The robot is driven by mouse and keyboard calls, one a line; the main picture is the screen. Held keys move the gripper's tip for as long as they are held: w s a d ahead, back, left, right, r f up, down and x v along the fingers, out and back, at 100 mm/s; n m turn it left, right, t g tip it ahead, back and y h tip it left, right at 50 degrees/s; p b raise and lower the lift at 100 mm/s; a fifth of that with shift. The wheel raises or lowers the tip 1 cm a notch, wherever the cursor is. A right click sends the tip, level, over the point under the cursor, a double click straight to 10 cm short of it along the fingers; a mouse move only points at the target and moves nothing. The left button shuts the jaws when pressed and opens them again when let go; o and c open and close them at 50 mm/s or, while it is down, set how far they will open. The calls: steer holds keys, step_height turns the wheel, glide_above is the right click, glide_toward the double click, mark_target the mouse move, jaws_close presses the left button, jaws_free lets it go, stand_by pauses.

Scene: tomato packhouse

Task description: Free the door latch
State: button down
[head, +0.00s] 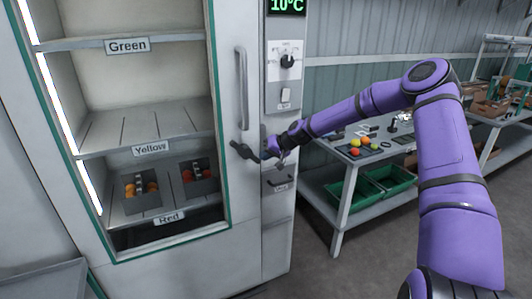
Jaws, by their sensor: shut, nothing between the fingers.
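The door latch (241,150) is a dark lever low on the door frame of a tall white cabinet, below the long grey door handle (242,90). My purple arm reaches in from the right, and my gripper (271,151) is at the right end of the latch. It looks shut and empty. At this size I cannot tell whether it touches the latch. The glass door (150,75) looks closed, with shelves labelled Green, Yellow and Red behind it.
A control panel (287,62) with a dial and a 10°C display is right of the door. A work table (345,158) with tomatoes and green crates (383,186) stands further right. Grey floor is open in front of the table.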

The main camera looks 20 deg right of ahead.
steer(key=shift+f, duration=0.45)
steer(key=shift+a+f, duration=0.15)
stand_by(0.3)
